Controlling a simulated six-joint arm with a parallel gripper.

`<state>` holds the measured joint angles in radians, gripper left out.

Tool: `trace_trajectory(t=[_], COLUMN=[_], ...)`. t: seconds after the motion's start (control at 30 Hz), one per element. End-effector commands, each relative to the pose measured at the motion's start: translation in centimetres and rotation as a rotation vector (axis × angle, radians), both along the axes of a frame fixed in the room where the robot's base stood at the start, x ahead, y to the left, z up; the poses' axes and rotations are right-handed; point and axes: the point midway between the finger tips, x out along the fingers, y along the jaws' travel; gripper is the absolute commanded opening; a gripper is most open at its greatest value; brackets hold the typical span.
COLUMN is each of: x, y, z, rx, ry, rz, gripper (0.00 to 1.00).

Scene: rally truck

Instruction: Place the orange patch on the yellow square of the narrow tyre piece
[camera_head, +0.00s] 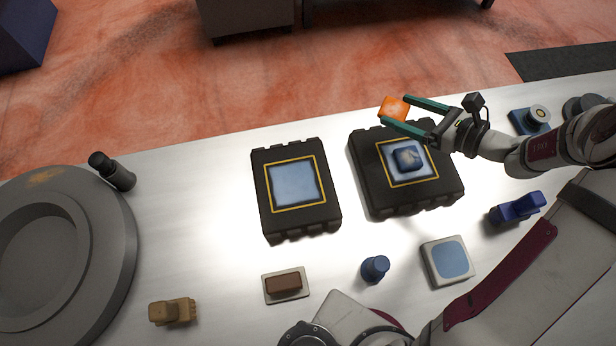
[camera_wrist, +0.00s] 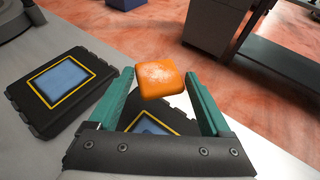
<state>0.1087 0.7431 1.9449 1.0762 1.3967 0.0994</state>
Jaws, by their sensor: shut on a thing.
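The orange patch (camera_head: 392,107) is a rounded orange block between the teal fingers of my gripper (camera_head: 394,110). My gripper is shut on it and holds it above the far edge of the wider black tyre piece (camera_head: 368,190). In the wrist view the patch (camera_wrist: 160,80) sits between the fingertips. The narrow tyre piece (camera_head: 262,205) lies flat to the left of my gripper. Its yellow square (camera_head: 274,190) frames a pale blue area (camera_head: 296,183) with nothing on it. In the wrist view the narrow piece (camera_wrist: 28,115) is at the left.
A dark blue block (camera_head: 408,160) sits inside the wider piece's yellow square. A large grey wheel (camera_head: 110,250) and a black cylinder (camera_head: 112,170) are at the left. A brown block (camera_head: 283,284), blue knob (camera_head: 375,268) and blue-topped pad (camera_head: 448,261) lie nearer. The table between the wheel and narrow piece is clear.

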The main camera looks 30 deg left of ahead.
Motion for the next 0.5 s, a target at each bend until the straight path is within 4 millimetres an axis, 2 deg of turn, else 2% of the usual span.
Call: trace_trajectory(t=[0.03, 0.1, 0.2, 0.3, 0.37, 0.43, 0.5], x=[-2.6, -6.4, -10.8, -13.6, -14.7, -15.5, -16.3], y=[0.9, 1.5, 1.5, 1.1, 1.0, 1.5, 3.1], z=[0.4, 0.7, 1.1, 1.4, 1.4, 1.0, -0.1], rx=[0.0, 0.001, 0.001, 0.001, 0.0, 0.002, 0.001], ry=[-0.001, 0.0, -0.001, 0.0, 0.0, 0.002, 0.003], rz=[0.111, 0.27, 0.452, 0.571, 0.613, 0.637, 0.645], gripper=[0.26, 0.26, 0.26, 0.26, 0.26, 0.25, 0.25])
